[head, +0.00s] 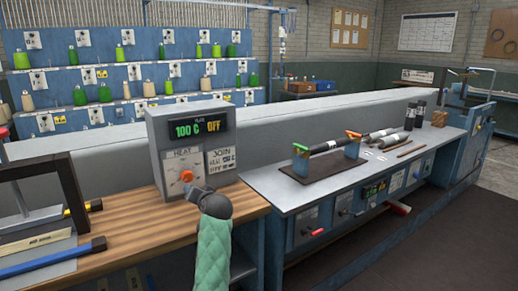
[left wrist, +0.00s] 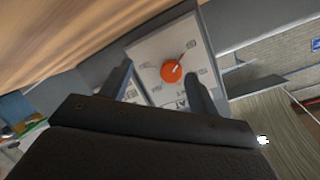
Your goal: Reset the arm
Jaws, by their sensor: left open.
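My left gripper (head: 197,190), dark at the end of a green quilted sleeve, is in front of the grey control box (head: 160,130). The box display reads "100 C" in green and "OFF" in orange. An orange knob (head: 187,176) sits on its HEAT panel, just beyond my fingertips. In the left wrist view my left gripper (left wrist: 160,90) is open, with its two fingers apart. The orange knob (left wrist: 172,71) shows between and beyond them, apparently untouched. My right gripper is not in view.
A wooden bench top (head: 130,222) lies under the box, with a dark frame (head: 72,195) and a blue-handled tool (head: 45,262) at left. A grey bench (head: 270,185) at right carries a roller on a stand (head: 322,160). Blue shelves (head: 65,85) with cones stand behind.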

